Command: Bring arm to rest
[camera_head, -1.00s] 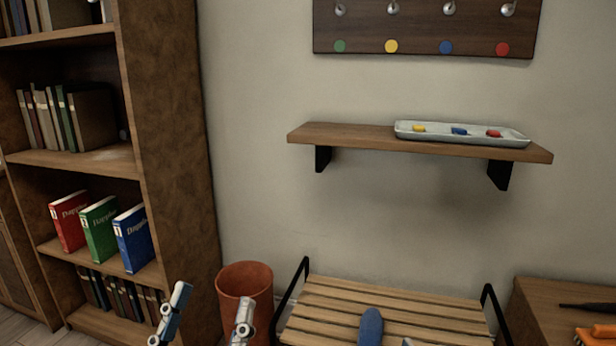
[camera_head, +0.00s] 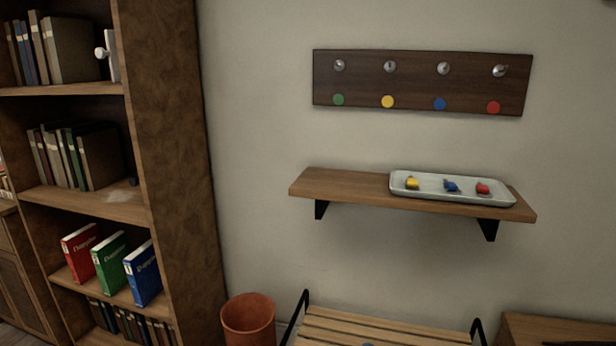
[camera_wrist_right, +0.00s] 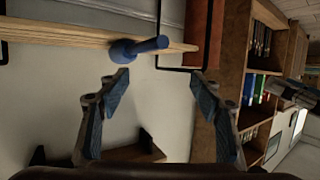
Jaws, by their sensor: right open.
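My right gripper (camera_wrist_right: 160,98) is open in the right wrist view, its two blue-grey fingers wide apart with nothing between them. A blue object with a rounded handle (camera_wrist_right: 140,47) lies at the slatted wooden bench (camera_wrist_right: 75,35), beyond the fingertips and apart from them. The bench also shows at the bottom of the head view (camera_head: 385,328). Neither gripper shows in the head view.
A wall shelf (camera_head: 340,187) bears a tray (camera_head: 450,200) with small yellow, blue and red pieces. A hook board (camera_head: 420,84) hangs above. A bookcase (camera_head: 185,150) stands left, a terracotta bin (camera_head: 248,318) beside it, a wooden surface (camera_head: 560,330) lower right.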

